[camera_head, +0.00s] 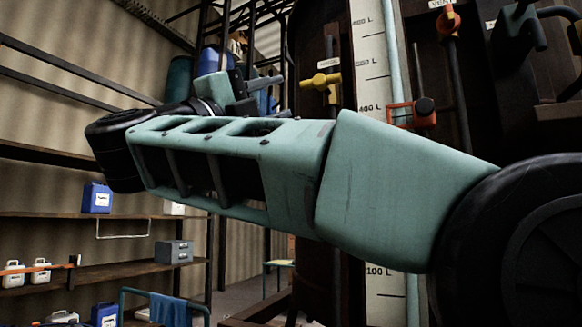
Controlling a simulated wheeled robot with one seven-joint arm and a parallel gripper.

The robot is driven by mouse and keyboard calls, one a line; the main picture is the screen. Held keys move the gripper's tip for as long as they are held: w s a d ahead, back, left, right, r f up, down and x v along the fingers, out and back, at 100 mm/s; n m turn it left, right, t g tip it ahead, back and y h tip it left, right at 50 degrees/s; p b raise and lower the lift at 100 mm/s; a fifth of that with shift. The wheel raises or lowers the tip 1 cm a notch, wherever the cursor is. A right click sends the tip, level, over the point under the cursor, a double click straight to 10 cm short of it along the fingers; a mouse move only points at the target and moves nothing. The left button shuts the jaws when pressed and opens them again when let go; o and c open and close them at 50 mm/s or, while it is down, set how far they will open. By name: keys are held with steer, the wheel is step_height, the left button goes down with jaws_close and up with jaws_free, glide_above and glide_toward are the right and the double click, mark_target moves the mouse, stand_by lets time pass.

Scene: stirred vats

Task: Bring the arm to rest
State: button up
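My arm, teal with black joints, crosses the picture from the lower right to the upper left. It is folded back at the black joint on the left. My gripper (268,86) shows small behind the arm's upper edge, pointing right, in front of the shelves. Its lower part is hidden by the arm link, so whether its fingers are apart is unclear. I see nothing held in it.
A dark vat with a white litre scale (370,60) stands behind the arm. A yellow-handled valve (320,81), an orange valve (412,112) and a red vent valve (447,22) are close by. Shelves at left hold a blue container (97,198) and a grey box (174,252).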

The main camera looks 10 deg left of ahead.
steer(key=w+a+f+n+t+y, duration=0.15)
steer(key=a+n+y, duration=0.25)
steer(key=n+y, duration=0.5)
steer(key=w+a+f+n+t+y, duration=0.1)
steer(key=w+a+n+t+y, duration=0.15)
steer(key=n+y, duration=0.65)
steer(key=w+a+f+n+t+y, duration=0.1)
steer(key=a+n+t+y, duration=0.25)
steer(key=n+y, duration=0.5)
steer(key=s+f+n+g+y, duration=0.2)
steer(key=f+n+g, duration=0.4)
steer(key=f, duration=0.5)
steer(key=s+f+n+g+y, duration=0.2)
steer(key=f+n+g, duration=0.2)
steer(key=f+g, duration=0.6)
steer(key=s+d+f+n+g+h, duration=0.1)
steer(key=s+d+f+g+h, duration=0.15)
steer(key=s+d+f, duration=0.55)
steer(key=s+d+f+n+g+h, duration=0.1)
steer(key=d+f+h, duration=0.4)
steer(key=f, duration=0.7)
steer(key=s+d+f+g+h, duration=0.2)
steer(key=s+d+f, duration=0.2)
steer(key=d, duration=0.5)
steer(key=s+d+f+g+h, duration=0.2)
steer(key=s+d+f, duration=0.3)
steer(key=s+d, duration=0.3)
steer(key=shift+s+d+f+h, duration=0.15)
steer(key=shift+s+d+h, duration=0.25)
steer(key=shift+d, duration=0.55)
